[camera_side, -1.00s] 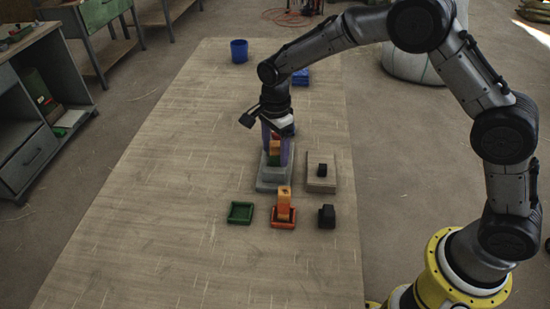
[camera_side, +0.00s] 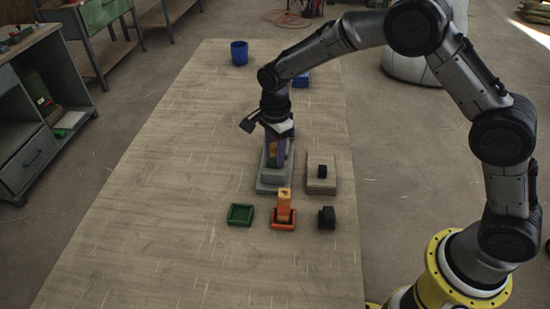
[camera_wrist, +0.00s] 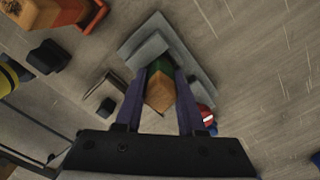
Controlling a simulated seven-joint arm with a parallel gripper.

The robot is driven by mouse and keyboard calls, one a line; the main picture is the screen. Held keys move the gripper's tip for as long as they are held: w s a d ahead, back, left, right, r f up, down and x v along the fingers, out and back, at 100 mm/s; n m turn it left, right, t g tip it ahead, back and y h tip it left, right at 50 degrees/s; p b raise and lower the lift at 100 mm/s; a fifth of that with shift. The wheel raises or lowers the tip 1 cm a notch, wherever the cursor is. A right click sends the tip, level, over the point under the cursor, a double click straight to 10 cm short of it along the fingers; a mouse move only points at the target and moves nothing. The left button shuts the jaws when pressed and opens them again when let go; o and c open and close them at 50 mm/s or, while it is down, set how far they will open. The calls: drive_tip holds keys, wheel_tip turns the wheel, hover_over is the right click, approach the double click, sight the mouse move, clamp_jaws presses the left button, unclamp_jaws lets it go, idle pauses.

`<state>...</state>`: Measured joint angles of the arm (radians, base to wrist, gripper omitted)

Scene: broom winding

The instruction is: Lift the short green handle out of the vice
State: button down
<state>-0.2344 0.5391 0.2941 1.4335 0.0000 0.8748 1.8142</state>
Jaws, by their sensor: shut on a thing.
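The short green handle (camera_side: 272,161) stands upright in the grey vice (camera_side: 268,187), with a tan-orange upper part above its green part. In the wrist view the handle's tan-orange end (camera_wrist: 160,96) faces me, with green behind it against the grey vice (camera_wrist: 152,47). My gripper (camera_side: 275,157) points down over the vice, its purple fingers on both sides of the handle. In the wrist view my gripper (camera_wrist: 160,76) is shut on the handle between its two fingers. The handle's lower end is hidden in the vice.
In front of the vice are a green tray (camera_side: 231,214), an orange tray (camera_side: 283,226) holding an upright orange piece (camera_side: 284,203), and a black block (camera_side: 327,217). A board (camera_side: 321,187) with a black piece stands right. A blue cup (camera_side: 239,52) is far back. The table's left is clear.

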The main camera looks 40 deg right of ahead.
drive_tip(key=shift+r, duration=0.1)
wheel_tip(320, 180, up, 16)
drive_tip(key=shift+r, duration=0.2)
idle(1.3)
